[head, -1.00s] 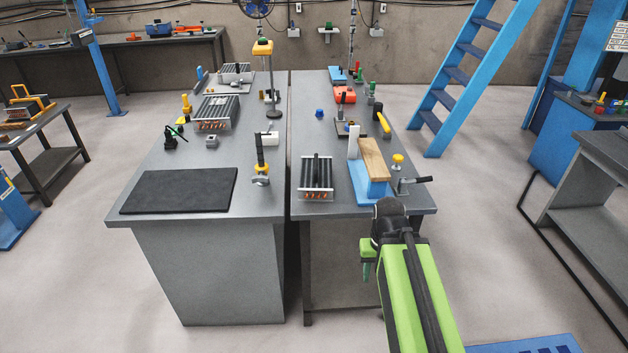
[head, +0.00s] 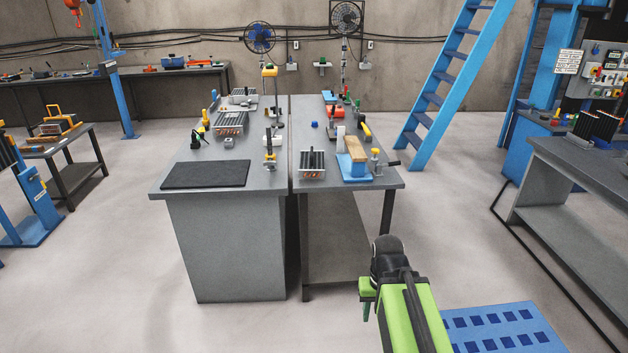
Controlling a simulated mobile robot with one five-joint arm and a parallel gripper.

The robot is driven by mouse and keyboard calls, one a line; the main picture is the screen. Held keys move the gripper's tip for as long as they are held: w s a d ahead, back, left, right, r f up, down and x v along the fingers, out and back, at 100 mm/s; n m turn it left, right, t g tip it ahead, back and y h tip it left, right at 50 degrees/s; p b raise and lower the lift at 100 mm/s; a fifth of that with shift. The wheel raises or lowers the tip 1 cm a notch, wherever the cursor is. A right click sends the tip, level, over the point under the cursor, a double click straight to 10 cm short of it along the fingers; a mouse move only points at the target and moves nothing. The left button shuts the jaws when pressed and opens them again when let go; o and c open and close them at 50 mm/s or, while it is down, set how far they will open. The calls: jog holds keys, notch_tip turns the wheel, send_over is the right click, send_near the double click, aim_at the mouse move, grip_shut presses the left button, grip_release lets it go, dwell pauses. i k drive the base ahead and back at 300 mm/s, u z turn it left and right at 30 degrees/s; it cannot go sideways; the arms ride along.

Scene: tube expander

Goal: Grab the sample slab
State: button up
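A tan, wood-like slab (head: 356,149) leans on a blue stand (head: 351,170) near the front right of the right-hand bench (head: 333,185). It looks like the sample slab, but I cannot be sure. A pale upright plate (head: 340,143) stands at its left side. My green and black arm reaches up from the bottom of the view, in front of the bench and well apart from the slab. The green end part, my gripper (head: 367,297), points down over the floor. Its fingers are too unclear to tell open from shut.
A black mat (head: 205,174) lies on the left bench (head: 270,185). A finned block (head: 312,165) stands left of the blue stand, and a clamp with a handle (head: 377,162) stands right. A blue perforated mat (head: 505,330) lies on the floor. Open floor surrounds the benches.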

aim_at(311, 162)
jog(key=z, duration=0.4)
jog(key=k, duration=0.3)
jog(key=u, duration=1.75)
jog(key=i, duration=1.35)
jog(key=z, duration=0.45)
jog(key=i, duration=0.65)
jog(key=z, duration=0.05)
